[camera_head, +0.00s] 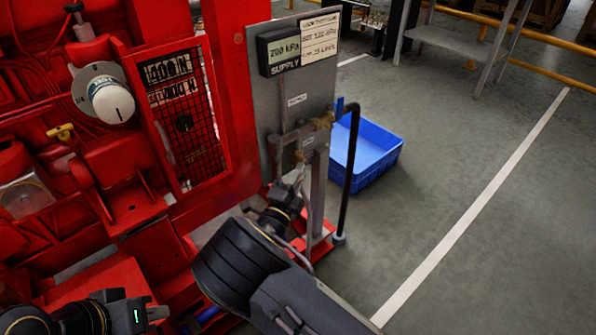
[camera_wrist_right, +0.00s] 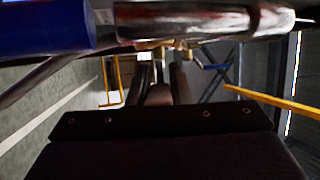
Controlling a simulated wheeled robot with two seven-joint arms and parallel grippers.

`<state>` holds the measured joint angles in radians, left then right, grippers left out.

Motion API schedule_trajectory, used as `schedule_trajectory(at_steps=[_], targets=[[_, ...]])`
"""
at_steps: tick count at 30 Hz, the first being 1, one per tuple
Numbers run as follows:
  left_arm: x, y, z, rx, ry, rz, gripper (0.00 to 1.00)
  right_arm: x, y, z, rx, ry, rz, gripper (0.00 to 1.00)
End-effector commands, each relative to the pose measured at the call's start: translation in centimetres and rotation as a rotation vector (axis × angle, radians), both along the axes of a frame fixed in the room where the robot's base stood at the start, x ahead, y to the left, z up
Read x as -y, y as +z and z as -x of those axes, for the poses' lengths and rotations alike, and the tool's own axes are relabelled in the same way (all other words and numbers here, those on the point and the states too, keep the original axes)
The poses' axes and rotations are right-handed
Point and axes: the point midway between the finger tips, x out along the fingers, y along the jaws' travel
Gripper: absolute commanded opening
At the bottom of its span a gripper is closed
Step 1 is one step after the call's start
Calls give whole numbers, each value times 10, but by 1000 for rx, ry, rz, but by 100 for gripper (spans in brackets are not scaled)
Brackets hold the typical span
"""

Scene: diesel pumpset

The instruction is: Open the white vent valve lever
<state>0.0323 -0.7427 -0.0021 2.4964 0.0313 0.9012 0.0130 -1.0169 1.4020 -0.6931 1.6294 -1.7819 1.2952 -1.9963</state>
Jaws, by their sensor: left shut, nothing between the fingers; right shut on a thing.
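My right gripper (camera_head: 297,179) is at the small brass valve (camera_head: 300,156) on the pipework below the supply panel. It is shut on a small part there, most likely the white vent valve lever. The fingers hide most of that part, so its shape and angle cannot be told. In the right wrist view the fingers (camera_wrist_right: 160,80) reach away from the dark gripper body towards brass fittings, below a shiny pipe (camera_wrist_right: 200,18). My left gripper (camera_head: 157,313) is shut and empty at the lower left, in front of the red machine.
The red pumpset (camera_head: 140,200) fills the left side, with a white-capped dial (camera_head: 111,102) and a mesh guard. The supply panel (camera_head: 300,45) stands above the valve. A black hose (camera_head: 351,150) and a blue crate (camera_head: 375,158) are to its right. The floor further right is clear.

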Motion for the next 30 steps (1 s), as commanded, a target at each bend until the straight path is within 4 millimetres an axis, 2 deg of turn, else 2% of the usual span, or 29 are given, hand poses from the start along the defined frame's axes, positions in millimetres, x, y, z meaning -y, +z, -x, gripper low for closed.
schedule_trajectory(at_steps=[12, 30], targets=[[0, -2, 0, 0, 0, 0, 0, 4, -13, -2, 152, -1, 217, 0], [0, -3, 0, 0, 0, 0, 0, 5, -15, -3, 198, -2, 277, 0]])
